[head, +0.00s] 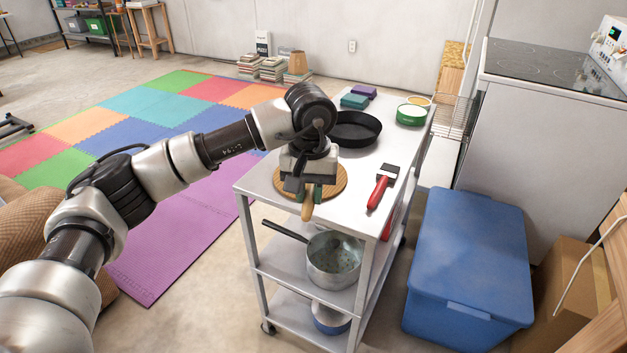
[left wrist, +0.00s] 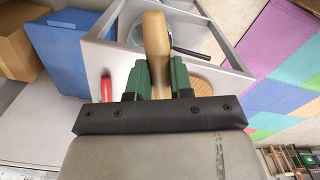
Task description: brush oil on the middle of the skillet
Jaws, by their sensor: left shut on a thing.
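The black skillet (head: 357,127) sits on the white top of the cart (head: 345,190), partly hidden behind my left arm. My left gripper (head: 308,191) hangs over the near end of the cart, on the near side of the skillet. It is shut on a wooden-handled tool (head: 307,210), which also shows between the green fingers in the left wrist view (left wrist: 155,42). The tool's head is hidden, so I cannot tell whether it is the brush. A green bowl (head: 410,116) with pale contents and a yellow bowl (head: 419,101) stand at the far right. My right gripper is out of view.
A round wooden board (head: 335,187) lies under my left gripper. Teal (head: 354,101) and purple (head: 364,91) blocks stand behind the skillet. A pot (head: 334,262) is on the shelf below. A blue bin (head: 468,255) stands right of the cart.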

